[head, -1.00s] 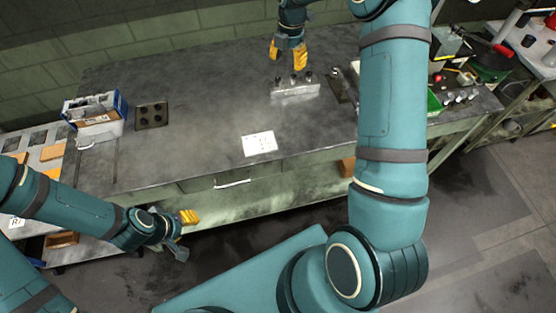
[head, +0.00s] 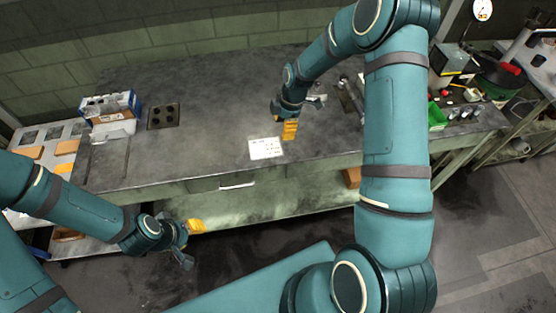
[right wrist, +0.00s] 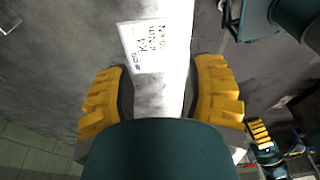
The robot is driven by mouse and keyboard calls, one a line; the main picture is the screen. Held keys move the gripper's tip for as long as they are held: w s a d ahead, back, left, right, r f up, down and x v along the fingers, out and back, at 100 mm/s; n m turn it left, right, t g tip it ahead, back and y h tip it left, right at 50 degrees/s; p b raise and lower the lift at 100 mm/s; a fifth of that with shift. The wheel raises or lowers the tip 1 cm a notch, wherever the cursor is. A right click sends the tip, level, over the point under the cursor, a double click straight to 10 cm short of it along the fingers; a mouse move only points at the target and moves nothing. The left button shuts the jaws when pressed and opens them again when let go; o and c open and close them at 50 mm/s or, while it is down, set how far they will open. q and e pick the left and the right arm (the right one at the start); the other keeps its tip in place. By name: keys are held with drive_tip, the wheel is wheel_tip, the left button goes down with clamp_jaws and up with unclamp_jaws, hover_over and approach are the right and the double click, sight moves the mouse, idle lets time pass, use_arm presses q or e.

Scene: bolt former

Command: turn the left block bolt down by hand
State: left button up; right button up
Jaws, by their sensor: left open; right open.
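The metal bolt block (head: 318,100) is mostly hidden behind my right wrist in the head view. Only a small grey part shows at its right end, and its left bolt is not visible. My right gripper (head: 290,130) is open, pointing down in front of the block, beside a white card. In the right wrist view its two yellow fingers (right wrist: 162,70) are wide apart with nothing between them but bench top and part of the card. My left gripper (head: 192,242) is open and empty, low in front of the bench; its yellow finger also shows in the right wrist view (right wrist: 259,132).
The white card (head: 266,148) lies flat on the grey bench (head: 205,155). A blue and white box (head: 108,108) and a dark plate with holes (head: 163,116) are at the left. A green bin (head: 437,116) stands at the right. The bench's middle left is clear.

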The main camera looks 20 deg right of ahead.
drive_tip(key=shift+s+a+f+m+y, duration=0.15)
drive_tip(key=shift+s+a+f+m, duration=0.8)
drive_tip(key=shift+s+f, duration=0.15)
drive_tip(key=shift+s+a+f+m+y, duration=0.2)
drive_tip(key=shift+s+a+f+m, duration=0.65)
drive_tip(key=shift+s+f, duration=0.25)
drive_tip(key=shift+s+a+f+m+y, duration=0.15)
drive_tip(key=shift+s+a+f+m, duration=0.7)
drive_tip(key=shift+s+f+m, duration=0.25)
drive_tip(key=shift+r, duration=0.1)
